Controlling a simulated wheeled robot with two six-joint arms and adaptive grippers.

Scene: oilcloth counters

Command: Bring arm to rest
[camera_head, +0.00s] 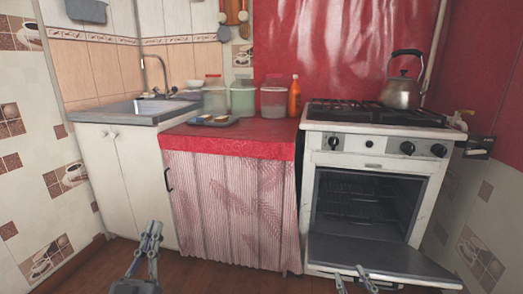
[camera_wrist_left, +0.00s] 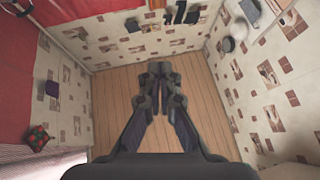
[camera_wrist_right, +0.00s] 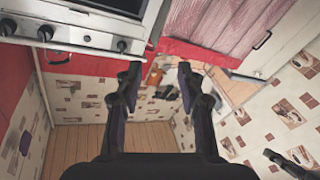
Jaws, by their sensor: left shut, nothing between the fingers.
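My right gripper (camera_head: 352,280) is at the bottom edge of the head view, in front of the open oven door. In the right wrist view its fingertips (camera_wrist_right: 160,70) stand well apart with nothing between them. Most of both arms is out of the head view.
The white stove (camera_head: 375,143) has its oven door (camera_head: 375,258) lowered into the room. A kettle (camera_head: 402,92) stands on its hob. The red counter (camera_head: 245,135) holds jars, an orange bottle (camera_head: 294,96) and a tray (camera_head: 200,121). A sink (camera_head: 135,108) is left. Wooden floor (camera_wrist_left: 110,105) is clear.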

